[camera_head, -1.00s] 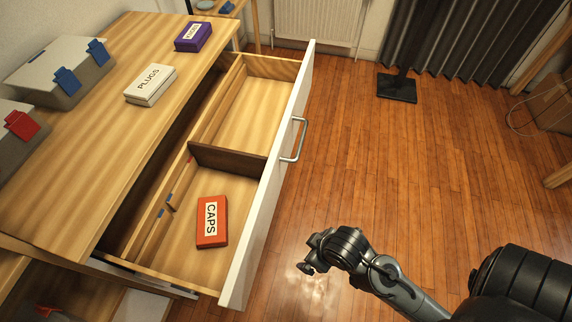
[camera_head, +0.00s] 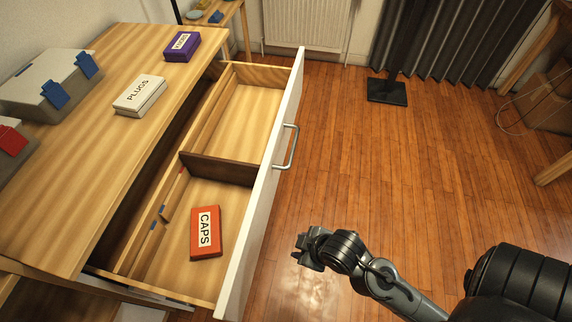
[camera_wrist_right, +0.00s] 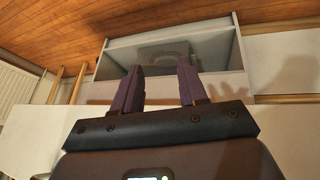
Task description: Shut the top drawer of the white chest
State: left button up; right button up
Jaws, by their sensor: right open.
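The top drawer of the chest is pulled well out in the head view. Its white front (camera_head: 262,200) carries a silver bar handle (camera_head: 290,147) on its outer face. The drawer has a dark divider (camera_head: 217,168) and holds a red CAPS box (camera_head: 206,232) in its near compartment. The wooden chest top (camera_head: 95,150) is left of it. My right gripper (camera_head: 306,250) is to the right of the drawer front's near part, visibly apart from it and empty. In the wrist view its two fingers (camera_wrist_right: 160,75) are spread apart. My left gripper is out of view.
A white PLUGS box (camera_head: 140,96), a purple box (camera_head: 181,46) and grey cases with blue (camera_head: 50,85) and red clips sit on the chest top. The wooden floor (camera_head: 420,170) right of the drawer is open. A dark stand base (camera_head: 387,91) is farther back.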

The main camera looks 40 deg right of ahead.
aim_at(288, 167)
jog(key=w+n+t, duration=0.1)
jog(key=w+n, duration=0.1)
jog(key=w+d+r+n+t, duration=0.1)
jog(key=w+n+t, duration=0.1)
jog(key=w+d+n+t, duration=0.1)
jog(key=w+n+t, duration=0.1)
jog(key=w, duration=0.1)
jog(key=shift+w+r+h, duration=0.1)
jog(key=shift+r+h, duration=0.05)
jog(key=shift+h, duration=0.25)
grip_shut()
jog(key=s+d+r+n+t+y+p, duration=0.1)
jog(key=d+r+n+y+p, duration=0.3)
jog(key=n, duration=0.6)
jog(key=s+d+r+n+t+y+p, duration=0.1)
jog(key=d+r+n+t+y, duration=0.15)
jog(key=d+n, duration=0.65)
jog(key=s+d+r+n+t+y+p, duration=0.1)
jog(key=d+r+n+y+p, duration=0.2)
jog(key=n, duration=0.9)
jog(key=shift+y, duration=0.35)
jog(key=b+x, duration=0.2)
jog(key=x, duration=0.2)
jog(key=b+x, duration=0.3)
jog(key=x, duration=0.2)
jog(key=b+x, duration=0.3)
jog(key=x, duration=0.1)
jog(key=shift+w+a+f, duration=0.25)
jog(key=shift+a+f, duration=0.15)
